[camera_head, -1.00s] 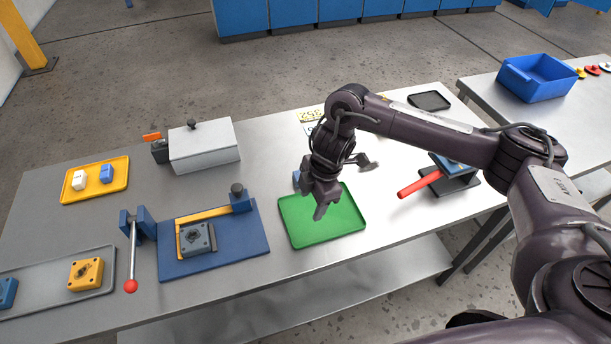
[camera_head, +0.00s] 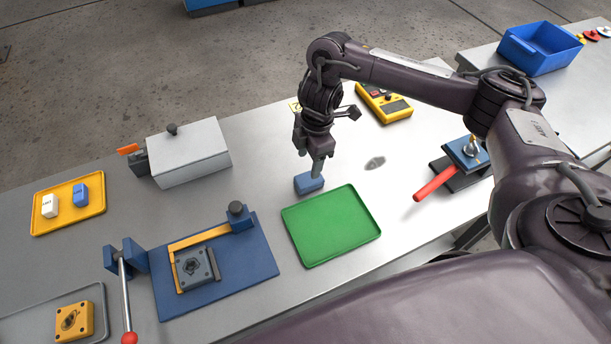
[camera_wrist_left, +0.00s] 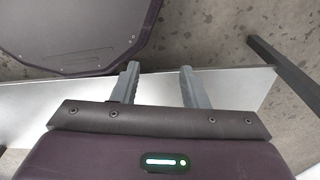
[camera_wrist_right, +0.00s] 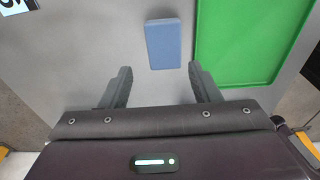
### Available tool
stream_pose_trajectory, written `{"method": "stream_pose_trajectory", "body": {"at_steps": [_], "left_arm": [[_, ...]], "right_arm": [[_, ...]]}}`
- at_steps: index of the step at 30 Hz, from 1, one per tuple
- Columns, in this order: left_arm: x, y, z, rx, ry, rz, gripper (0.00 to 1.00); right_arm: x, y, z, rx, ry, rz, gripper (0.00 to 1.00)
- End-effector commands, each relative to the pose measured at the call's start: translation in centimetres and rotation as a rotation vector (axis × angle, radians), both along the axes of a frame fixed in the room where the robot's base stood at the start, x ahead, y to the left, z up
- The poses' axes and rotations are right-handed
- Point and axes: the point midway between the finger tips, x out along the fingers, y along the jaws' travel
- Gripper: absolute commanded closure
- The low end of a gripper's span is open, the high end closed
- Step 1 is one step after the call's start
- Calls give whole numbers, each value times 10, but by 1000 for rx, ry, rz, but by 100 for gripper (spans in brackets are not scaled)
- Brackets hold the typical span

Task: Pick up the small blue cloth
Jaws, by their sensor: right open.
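The small blue cloth (camera_head: 309,183) is a folded, block-like blue piece lying on the metal table, just left of the green tray's far corner. It also shows in the right wrist view (camera_wrist_right: 163,44), ahead of the fingertips and roughly centred between them. My right gripper (camera_head: 317,172) is open above the cloth, with its fingers pointing down; in its wrist view both fingers (camera_wrist_right: 162,78) are apart with nothing between them. My left gripper (camera_wrist_left: 158,72) shows only in its own wrist view, fingers apart and empty, near a table edge.
The green tray (camera_head: 331,225) lies empty beside the cloth. A blue fixture plate (camera_head: 232,283), a white lidded box (camera_head: 190,153) and a yellow tray (camera_head: 68,204) are to the left. A yellow device (camera_head: 384,103) and a red-handled valve (camera_head: 436,184) are to the right.

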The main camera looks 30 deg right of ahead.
Motion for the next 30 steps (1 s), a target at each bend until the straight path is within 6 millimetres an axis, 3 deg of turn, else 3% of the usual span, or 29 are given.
{"method": "stream_pose_trajectory", "body": {"at_steps": [8,13,22,30], "left_arm": [[-25,2,-11,3,36,0,60],[-18,1,-14,2,26,0,60],[1,-1,-12,-1,-2,0,60],[-7,0,-13,0,9,0,60]], "right_arm": [[-4,1,-35,3,5,-2,44],[-4,2,-55,1,3,-1,44],[-3,2,-60,0,0,-1,44],[-3,2,-60,0,0,-1,76]]}}
